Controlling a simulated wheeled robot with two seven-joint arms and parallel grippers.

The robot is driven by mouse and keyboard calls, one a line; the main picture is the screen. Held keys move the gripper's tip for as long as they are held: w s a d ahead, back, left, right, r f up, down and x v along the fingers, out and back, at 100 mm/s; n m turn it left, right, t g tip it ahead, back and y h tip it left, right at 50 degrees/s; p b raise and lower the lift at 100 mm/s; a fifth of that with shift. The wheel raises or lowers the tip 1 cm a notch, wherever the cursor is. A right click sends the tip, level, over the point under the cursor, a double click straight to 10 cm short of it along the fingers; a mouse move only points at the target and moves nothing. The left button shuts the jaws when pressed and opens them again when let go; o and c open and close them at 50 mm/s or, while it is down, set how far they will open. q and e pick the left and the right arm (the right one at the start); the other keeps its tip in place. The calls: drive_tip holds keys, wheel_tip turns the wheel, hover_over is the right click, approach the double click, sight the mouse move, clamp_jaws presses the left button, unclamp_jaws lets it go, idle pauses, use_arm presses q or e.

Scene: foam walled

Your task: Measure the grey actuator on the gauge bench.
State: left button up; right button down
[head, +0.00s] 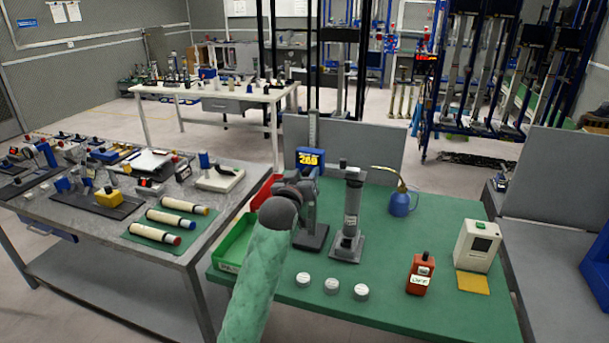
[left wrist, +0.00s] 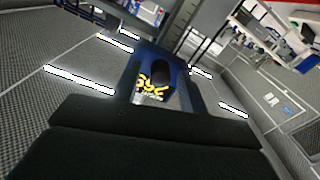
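The gauge (head: 310,158) stands on the green bench (head: 400,310), with a blue display, yellow digits and a dark base. Its display also shows, tilted, in the left wrist view (left wrist: 152,92). My left gripper (head: 299,187) is right in front of the gauge and hides part of it. In the left wrist view a dark rounded thing (left wrist: 160,72) stands before the display; I cannot tell whether it is gripped. A grey upright cylinder on a flat base (head: 350,215) stands just right of the gauge; I cannot tell if it is the grey actuator. My right gripper is out of view.
Three white discs (head: 331,285), a red device (head: 421,273), a blue oil can (head: 401,203) and a pale box (head: 478,245) stand on the bench. Red (head: 265,191) and green (head: 234,249) bins sit at its left. Striped cylinders (head: 178,221) lie on the left table.

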use_arm(q)
drive_tip(key=c, duration=0.8)
drive_tip(key=shift+f, duration=0.25)
drive_tip(key=o, duration=0.8)
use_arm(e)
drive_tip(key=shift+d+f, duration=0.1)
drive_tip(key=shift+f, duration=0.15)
use_arm(q)
drive_tip(key=shift+o, duration=0.2)
drive_tip(key=b+v, duration=0.2)
drive_tip(key=v, duration=0.5)
drive_tip(key=shift+s, duration=0.35)
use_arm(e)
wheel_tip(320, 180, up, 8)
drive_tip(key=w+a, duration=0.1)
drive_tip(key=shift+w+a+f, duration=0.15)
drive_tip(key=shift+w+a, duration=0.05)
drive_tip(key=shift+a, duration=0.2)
use_arm(q)
drive_tip(key=shift+a, duration=0.1)
